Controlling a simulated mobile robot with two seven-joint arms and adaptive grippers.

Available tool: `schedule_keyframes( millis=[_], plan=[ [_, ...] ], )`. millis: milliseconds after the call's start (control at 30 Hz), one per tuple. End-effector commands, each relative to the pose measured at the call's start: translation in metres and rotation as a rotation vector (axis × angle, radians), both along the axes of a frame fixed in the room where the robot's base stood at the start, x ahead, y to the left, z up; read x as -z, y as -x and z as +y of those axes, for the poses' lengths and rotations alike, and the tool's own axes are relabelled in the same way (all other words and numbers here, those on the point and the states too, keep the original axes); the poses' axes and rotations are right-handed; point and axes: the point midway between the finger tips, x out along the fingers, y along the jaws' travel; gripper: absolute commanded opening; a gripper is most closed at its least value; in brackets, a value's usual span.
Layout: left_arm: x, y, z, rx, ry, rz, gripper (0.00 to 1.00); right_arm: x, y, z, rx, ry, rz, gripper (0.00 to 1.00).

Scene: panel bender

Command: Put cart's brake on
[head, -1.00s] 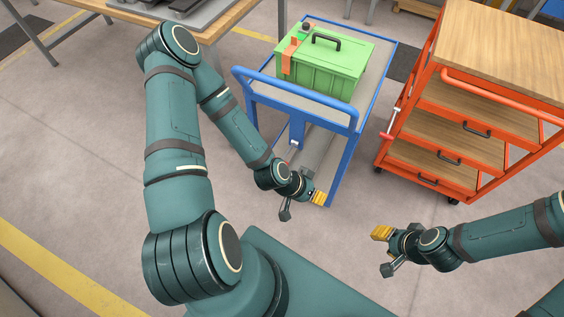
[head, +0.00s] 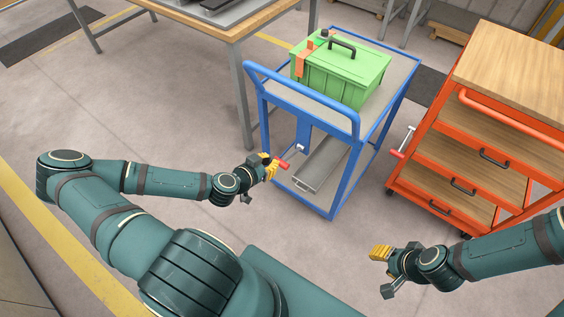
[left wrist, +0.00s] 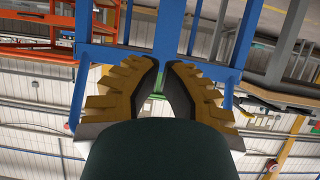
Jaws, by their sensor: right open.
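The blue cart (head: 357,125) stands in the middle of the head view, its push bar towards me. A red-ended lever (head: 284,163) sticks out low on its near side. My left gripper (head: 268,167) is just left of the red end; I cannot tell whether they touch. In the left wrist view, the left fingers (left wrist: 162,70) have a narrow gap between their tips, with blue frame bars beyond and no lever visible between them. My right gripper (head: 381,253) is open and empty, above the floor to the right of the cart's near end.
A green toolbox (head: 340,75) sits on the cart's top shelf. An orange cart (head: 440,160) with wooden shelves stands to the right and has a red-and-white lever (head: 401,145) on its side. A wooden-topped table (head: 250,22) stands behind left. Floor on the left is clear.

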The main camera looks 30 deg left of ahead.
Motion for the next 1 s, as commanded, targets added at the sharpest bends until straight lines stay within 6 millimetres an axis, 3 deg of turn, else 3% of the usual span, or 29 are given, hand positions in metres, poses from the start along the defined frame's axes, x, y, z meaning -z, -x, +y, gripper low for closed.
schedule_keyframes(
  millis=[133,567,1000],
  plan=[
    [-0.001,0.001,0.009,-0.019,-0.023,-0.014,0.00,0.001,0.000,0.000,-0.001,0.000,0.001,0.42],
    [0.001,-0.004,0.008,-0.017,-0.023,-0.016,0.00,0.002,0.000,0.000,-0.001,0.000,0.001,0.42],
    [0.034,-0.074,0.002,-0.017,-0.019,-0.015,0.00,0.017,-0.002,0.000,0.001,0.001,-0.006,0.42]
  ],
)
